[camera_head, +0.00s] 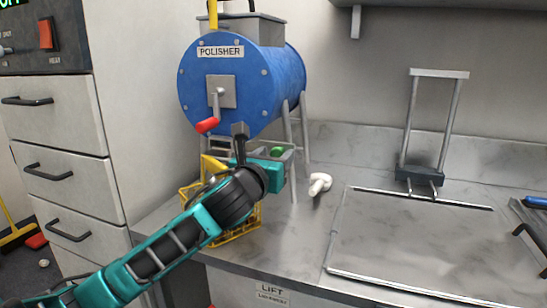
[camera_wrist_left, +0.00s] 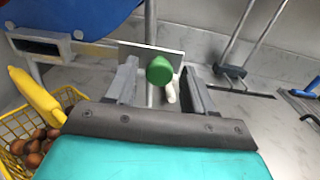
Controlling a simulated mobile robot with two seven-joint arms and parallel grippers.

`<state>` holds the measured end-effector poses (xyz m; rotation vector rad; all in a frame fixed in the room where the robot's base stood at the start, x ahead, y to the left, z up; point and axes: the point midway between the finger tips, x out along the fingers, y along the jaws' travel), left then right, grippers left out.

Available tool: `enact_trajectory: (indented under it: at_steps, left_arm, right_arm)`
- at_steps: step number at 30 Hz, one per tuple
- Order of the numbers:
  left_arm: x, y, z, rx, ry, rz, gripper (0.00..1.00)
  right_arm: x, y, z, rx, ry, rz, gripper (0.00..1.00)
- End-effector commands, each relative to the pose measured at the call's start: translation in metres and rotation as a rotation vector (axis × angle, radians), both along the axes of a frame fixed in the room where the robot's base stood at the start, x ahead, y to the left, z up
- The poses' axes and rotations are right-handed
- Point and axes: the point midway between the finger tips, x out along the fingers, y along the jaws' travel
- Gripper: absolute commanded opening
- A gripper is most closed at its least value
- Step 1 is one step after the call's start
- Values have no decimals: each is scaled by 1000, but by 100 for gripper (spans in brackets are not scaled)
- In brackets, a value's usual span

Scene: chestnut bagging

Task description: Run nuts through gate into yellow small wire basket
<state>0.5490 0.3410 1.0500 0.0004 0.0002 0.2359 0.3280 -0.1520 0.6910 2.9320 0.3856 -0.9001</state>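The yellow small wire basket (camera_head: 246,232) stands on the counter below the blue polisher (camera_head: 240,85), partly hidden behind my left arm. In the left wrist view the basket (camera_wrist_left: 14,128) holds several brown nuts (camera_wrist_left: 36,148). A grey plate (camera_wrist_left: 136,52) with a green knob (camera_wrist_left: 159,70) is at the polisher's outlet; the knob also shows in the head view (camera_head: 277,151). My left gripper (camera_wrist_left: 158,88) is open, one finger on each side of the knob, with visible gaps. My right gripper is not in view.
A white object (camera_head: 319,184) lies on the counter right of the polisher's legs. A flat metal plate (camera_head: 415,240) and an upright metal frame (camera_head: 430,130) are further right. The polisher has a red-handled crank (camera_head: 207,125). Drawers (camera_head: 65,155) stand left.

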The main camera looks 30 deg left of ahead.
Motion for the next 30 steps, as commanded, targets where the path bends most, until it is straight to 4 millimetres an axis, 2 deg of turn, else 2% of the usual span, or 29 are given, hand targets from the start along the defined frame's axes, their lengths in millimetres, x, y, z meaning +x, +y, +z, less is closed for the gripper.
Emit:
enact_trajectory:
  at_steps: [2,16,25,30]
  left_arm:
    - [0,0,0,0,0,0,45]
    - [0,0,0,0,0,0,0]
    - [-1,1,0,1,1,1,0]
    - [-4,17,1,6,5,5,0]
  right_arm:
    - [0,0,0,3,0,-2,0]
    - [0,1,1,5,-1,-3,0]
    - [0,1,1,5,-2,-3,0]
    - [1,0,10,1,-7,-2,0]
